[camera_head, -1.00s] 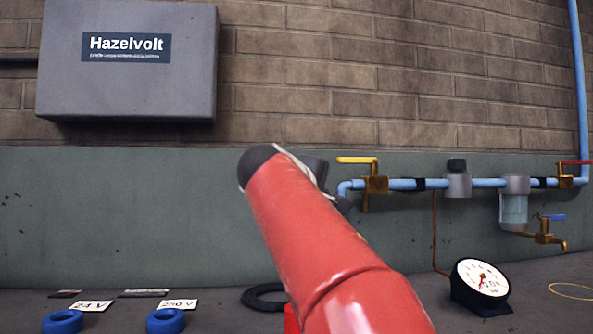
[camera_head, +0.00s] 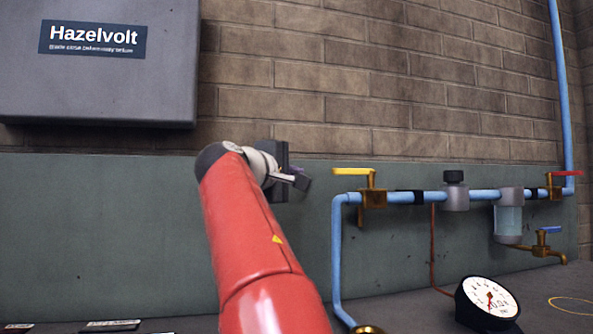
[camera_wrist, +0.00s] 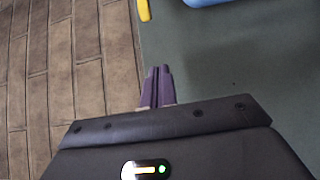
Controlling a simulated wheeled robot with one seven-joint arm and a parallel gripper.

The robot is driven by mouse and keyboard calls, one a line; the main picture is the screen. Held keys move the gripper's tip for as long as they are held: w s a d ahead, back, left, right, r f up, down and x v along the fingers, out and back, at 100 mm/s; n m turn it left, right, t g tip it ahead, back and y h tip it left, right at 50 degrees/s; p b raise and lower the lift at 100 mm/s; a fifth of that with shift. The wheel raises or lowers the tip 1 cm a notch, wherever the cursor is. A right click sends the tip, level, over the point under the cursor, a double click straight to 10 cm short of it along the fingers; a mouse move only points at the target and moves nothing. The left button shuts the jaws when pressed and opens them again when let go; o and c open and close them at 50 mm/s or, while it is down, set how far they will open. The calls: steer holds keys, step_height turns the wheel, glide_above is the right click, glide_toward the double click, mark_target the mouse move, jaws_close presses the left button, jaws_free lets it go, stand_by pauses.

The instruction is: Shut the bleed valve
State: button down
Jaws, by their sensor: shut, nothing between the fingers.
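A blue pipe (camera_head: 430,197) runs along the wall and carries several valves. A brass valve with a yellow lever (camera_head: 353,172) is at its left end, and one with a red lever (camera_head: 567,173) is at the right. A small brass tap with a blue lever (camera_head: 549,230) sticks out below the clear bowl (camera_head: 508,222). No label shows which is the bleed valve. My gripper (camera_head: 302,183) is shut and empty, left of the yellow lever and apart from it. Its purple fingertips (camera_wrist: 160,72) show in the wrist view, with the yellow lever's end (camera_wrist: 144,10) ahead.
A dial gauge (camera_head: 488,302) stands on the bench below the pipe. A dark-capped fitting (camera_head: 455,190) sits mid-pipe. A grey Hazelvolt box (camera_head: 110,90) hangs on the brick wall at upper left. Open space surrounds my gripper.

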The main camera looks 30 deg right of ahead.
steer(key=p+x, duration=0.2)
steer(key=x, duration=0.5)
steer(key=shift+w+d+r+p, duration=0.1)
steer(key=shift+d+r+p, duration=0.1)
steer(key=shift+d+p, duration=0.1)
steer(key=shift+s+d+f+b, duration=0.1)
steer(key=shift+s+b, duration=0.35)
steer(key=shift+s, duration=0.55)
steer(key=shift+s+d+f+b, duration=0.1)
steer(key=shift+s+b, duration=0.35)
steer(key=shift+s, duration=0.6)
steer(key=shift+s+a, duration=0.1)
